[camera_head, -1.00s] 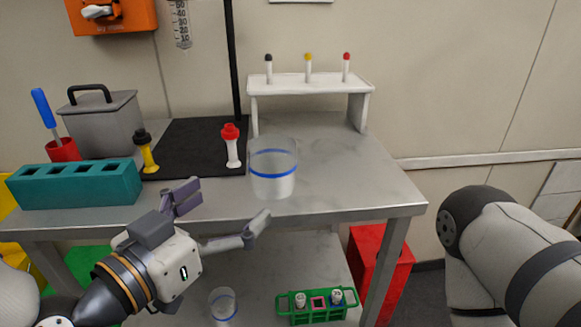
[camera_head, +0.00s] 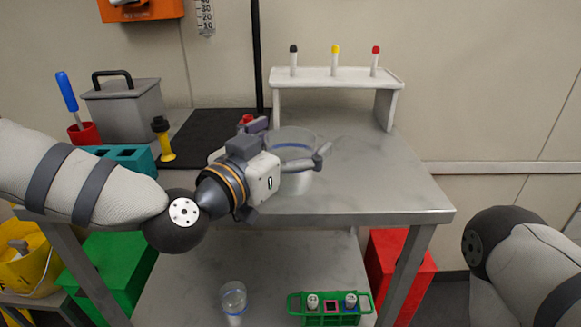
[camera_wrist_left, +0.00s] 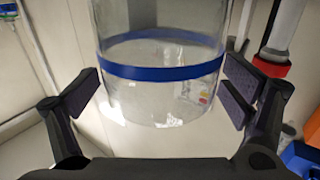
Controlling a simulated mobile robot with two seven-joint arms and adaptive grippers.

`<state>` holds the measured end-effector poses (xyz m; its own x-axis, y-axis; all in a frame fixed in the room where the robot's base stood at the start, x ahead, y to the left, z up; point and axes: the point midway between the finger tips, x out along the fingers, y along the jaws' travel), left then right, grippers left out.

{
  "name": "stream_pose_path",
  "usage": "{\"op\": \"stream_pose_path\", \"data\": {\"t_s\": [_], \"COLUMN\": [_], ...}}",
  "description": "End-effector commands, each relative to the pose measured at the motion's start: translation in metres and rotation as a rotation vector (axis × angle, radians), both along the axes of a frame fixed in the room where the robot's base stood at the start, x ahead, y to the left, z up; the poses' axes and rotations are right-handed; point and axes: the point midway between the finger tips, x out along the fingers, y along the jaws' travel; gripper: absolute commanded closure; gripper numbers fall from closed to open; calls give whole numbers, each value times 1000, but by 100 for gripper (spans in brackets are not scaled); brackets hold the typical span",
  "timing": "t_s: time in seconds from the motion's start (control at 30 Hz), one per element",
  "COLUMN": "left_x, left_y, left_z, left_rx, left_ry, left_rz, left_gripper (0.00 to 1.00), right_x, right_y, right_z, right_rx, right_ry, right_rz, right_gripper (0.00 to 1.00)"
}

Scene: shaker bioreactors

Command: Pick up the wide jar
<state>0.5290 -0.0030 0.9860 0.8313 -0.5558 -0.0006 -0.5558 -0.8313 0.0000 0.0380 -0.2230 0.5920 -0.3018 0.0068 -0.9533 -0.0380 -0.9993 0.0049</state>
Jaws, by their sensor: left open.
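The wide jar (camera_head: 294,146) is clear with a blue band and stands upright on the metal table, partly hidden by my left gripper in the head view. My left gripper (camera_head: 288,141) is at the jar, with its fingers spread to either side. In the left wrist view the jar (camera_wrist_left: 160,90) fills the middle, between the open finger pads of the gripper (camera_wrist_left: 160,92). Narrow gaps show beside the pads, and the jar is not gripped. My right arm shows at the right edge, but its gripper is out of view.
A red-capped bottle (camera_head: 246,119) stands close behind the left gripper. A white stand (camera_head: 335,78) with three vials is behind. The tabletop right of the jar is clear.

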Motion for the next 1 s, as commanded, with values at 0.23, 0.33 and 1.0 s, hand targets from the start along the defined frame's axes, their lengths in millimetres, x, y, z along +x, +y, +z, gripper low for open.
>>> {"op": "stream_pose_path", "data": {"t_s": [0.23, 0.33, 1.0], "left_x": [0, -1, -10], "left_y": [0, 0, 19], "left_z": [1, 1, 65], "left_rx": [0, 0, -1], "left_ry": [-1, -1, -18], "left_rz": [0, 0, 4], "left_gripper": [30, 52, 78], "right_x": [0, 0, 16], "right_y": [0, 0, 0], "right_z": [0, 0, 17], "right_rx": [0, 0, 0], "right_ry": [-1, -1, -57], "right_rz": [0, 0, -2], "right_gripper": [100, 100, 100]}}
